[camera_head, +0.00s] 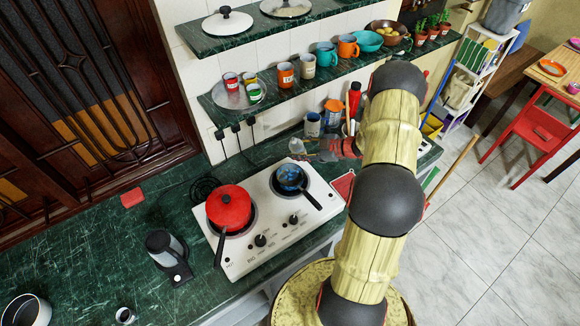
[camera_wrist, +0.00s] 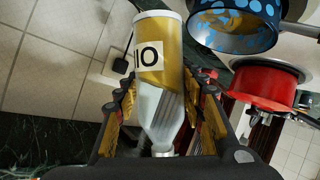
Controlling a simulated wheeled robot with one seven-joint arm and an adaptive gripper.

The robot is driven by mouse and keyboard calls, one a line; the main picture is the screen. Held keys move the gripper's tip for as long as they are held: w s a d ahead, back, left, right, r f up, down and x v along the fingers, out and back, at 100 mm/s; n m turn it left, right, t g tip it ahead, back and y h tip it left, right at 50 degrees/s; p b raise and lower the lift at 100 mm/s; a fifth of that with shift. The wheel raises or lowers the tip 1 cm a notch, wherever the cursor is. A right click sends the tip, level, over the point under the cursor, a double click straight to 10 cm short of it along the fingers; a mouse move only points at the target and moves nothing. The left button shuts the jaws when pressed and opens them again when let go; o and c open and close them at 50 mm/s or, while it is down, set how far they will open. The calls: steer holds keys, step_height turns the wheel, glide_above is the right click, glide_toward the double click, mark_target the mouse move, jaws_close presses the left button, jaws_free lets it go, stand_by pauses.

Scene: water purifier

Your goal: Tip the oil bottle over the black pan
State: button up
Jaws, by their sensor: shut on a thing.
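The oil bottle (camera_wrist: 160,62) is clear, with yellow oil, a white end and a label reading "IO" in the wrist view. My gripper (camera_wrist: 168,112) is shut on it, one finger on each side. In the head view the bottle (camera_head: 322,155) lies tilted, nearly sideways, to the left of my gripper (camera_head: 348,148), near the small pan. That pan (camera_head: 290,178) has a black handle and sits on the right burner. In the wrist view the pan (camera_wrist: 232,42) is blue with spots, apart from the bottle, with a yellowish patch inside.
A red lidded pot (camera_head: 229,206) stands on the left burner of the white stove (camera_head: 262,262). Above, a shelf (camera_head: 275,104) holds several mugs. Bottles and cups stand behind my gripper. The green counter at left is mostly clear.

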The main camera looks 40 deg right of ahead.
steer(key=shift+r+p, duration=0.4)
steer(key=shift+r, duration=0.1)
steer(key=shift+w+d+f+m+y+p, duration=0.15)
steer(key=shift+d+m+y+p, duration=0.1)
steer(key=shift+m+y+p, duration=0.45)
steer(key=shift+d+f+m+g+y+p, duration=0.1)
steer(key=shift+f+m+g+y+p, duration=0.25)
steer(key=shift+m, duration=0.35)
steer(key=shift+r+y, duration=0.1)
steer(key=shift+y, duration=0.15)
step_height(320, 180, up, 6)
steer(key=p, duration=0.4)
steer(key=shift+r, duration=0.1)
